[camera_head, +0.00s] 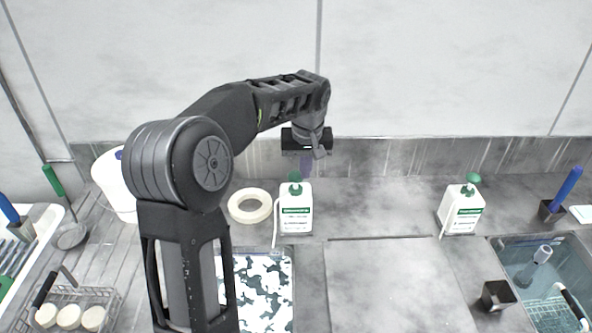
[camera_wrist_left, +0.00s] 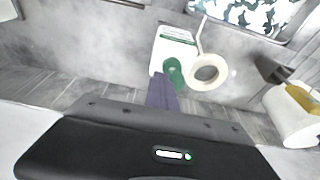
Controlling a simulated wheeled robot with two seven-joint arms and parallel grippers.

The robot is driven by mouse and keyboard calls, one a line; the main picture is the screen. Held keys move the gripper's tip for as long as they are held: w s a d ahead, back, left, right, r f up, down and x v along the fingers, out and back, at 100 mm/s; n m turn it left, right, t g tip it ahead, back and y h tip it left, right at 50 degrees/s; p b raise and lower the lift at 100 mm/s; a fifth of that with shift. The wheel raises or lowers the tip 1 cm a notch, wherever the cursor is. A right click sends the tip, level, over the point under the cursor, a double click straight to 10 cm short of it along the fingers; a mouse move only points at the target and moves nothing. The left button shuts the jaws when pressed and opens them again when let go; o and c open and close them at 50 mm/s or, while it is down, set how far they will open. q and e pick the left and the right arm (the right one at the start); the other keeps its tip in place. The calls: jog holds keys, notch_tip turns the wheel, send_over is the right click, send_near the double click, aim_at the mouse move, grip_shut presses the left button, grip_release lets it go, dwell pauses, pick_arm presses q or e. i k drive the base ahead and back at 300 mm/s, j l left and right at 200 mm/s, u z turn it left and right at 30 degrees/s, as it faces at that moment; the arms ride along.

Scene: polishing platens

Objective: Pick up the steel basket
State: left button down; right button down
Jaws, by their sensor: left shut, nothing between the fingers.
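A steel wire basket (camera_head: 113,301) with a dark handle stands at the bottom left of the head view, holding several cream round pads. A second wire basket (camera_head: 539,318) with a dark handle sits in the water basin at the bottom right, partly cut off. My left gripper (camera_head: 306,165) is far from both, raised near the back wall behind a white bottle. Its purple fingers (camera_wrist_left: 162,93) are shut and empty in the wrist view. My right gripper is not in view.
White bottles with green tops (camera_head: 296,212) (camera_head: 462,212), a tape roll (camera_head: 250,206) and a white bucket (camera_head: 117,186) stand on the counter. A dark square cup (camera_head: 497,296) is beside the basin. The pale slab (camera_head: 390,285) in the middle is clear.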

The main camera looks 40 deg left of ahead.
aim_at(47, 286)
jog(key=k+l, duration=1.2)
jog(key=l, duration=0.2)
